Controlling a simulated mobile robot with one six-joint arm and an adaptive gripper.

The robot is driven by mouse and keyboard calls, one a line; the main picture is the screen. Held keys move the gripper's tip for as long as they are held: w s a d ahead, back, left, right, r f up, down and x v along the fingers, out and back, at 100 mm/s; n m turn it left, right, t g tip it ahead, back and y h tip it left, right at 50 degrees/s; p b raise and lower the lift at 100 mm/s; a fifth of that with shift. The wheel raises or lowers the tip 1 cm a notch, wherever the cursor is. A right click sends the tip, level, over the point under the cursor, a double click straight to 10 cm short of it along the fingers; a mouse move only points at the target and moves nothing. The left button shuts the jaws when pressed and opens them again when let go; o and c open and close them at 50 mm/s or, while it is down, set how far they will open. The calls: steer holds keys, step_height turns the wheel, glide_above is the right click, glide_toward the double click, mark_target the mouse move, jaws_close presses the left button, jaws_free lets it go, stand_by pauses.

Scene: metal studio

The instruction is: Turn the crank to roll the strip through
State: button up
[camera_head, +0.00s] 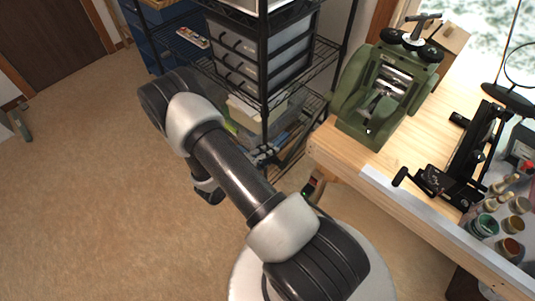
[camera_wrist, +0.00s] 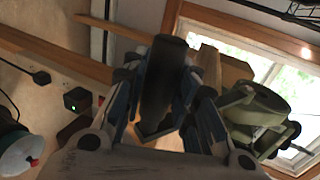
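A green rolling mill (camera_head: 385,90) with bright rollers and a T-handle on top stands on the wooden bench in the head view. Part of it shows at right in the wrist view (camera_wrist: 255,112). My gripper (camera_wrist: 167,85) has its blue-edged fingers on both sides of a dark cylindrical handle (camera_wrist: 160,75), which fills the gap between them. It appears to be the crank's handle, but its link to the mill is hidden. The gripper is hidden behind my arm in the head view. I cannot make out the strip.
Right of the mill on the bench (camera_head: 335,143) stands a black device (camera_head: 465,165) with its own small handle, beside several jars (camera_head: 485,225). A wire shelf (camera_head: 265,80) with drawers stands left of the bench. A green-lit outlet (camera_wrist: 77,100) is near my gripper.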

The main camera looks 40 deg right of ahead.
steer(key=c, duration=0.5)
steer(key=a+r+p, duration=0.1)
steer(key=r+p, duration=0.1)
steer(key=r, duration=0.1)
steer(key=a+r+p, duration=0.1)
steer(key=r+p, duration=0.2)
steer(key=a+r+p, duration=0.2)
steer(key=r, duration=0.1)
steer(key=shift+s, duration=0.15)
steer(key=shift+c, duration=0.2)
step_height(320, 180, up, 9)
steer(key=p, duration=0.7)
steer(key=shift+a+p, duration=0.35)
steer(key=shift+a, duration=0.1)
steer(key=o, duration=1.1)
steer(key=shift+a+f, duration=0.1)
steer(key=p+v, duration=0.2)
steer(key=v, duration=0.5)
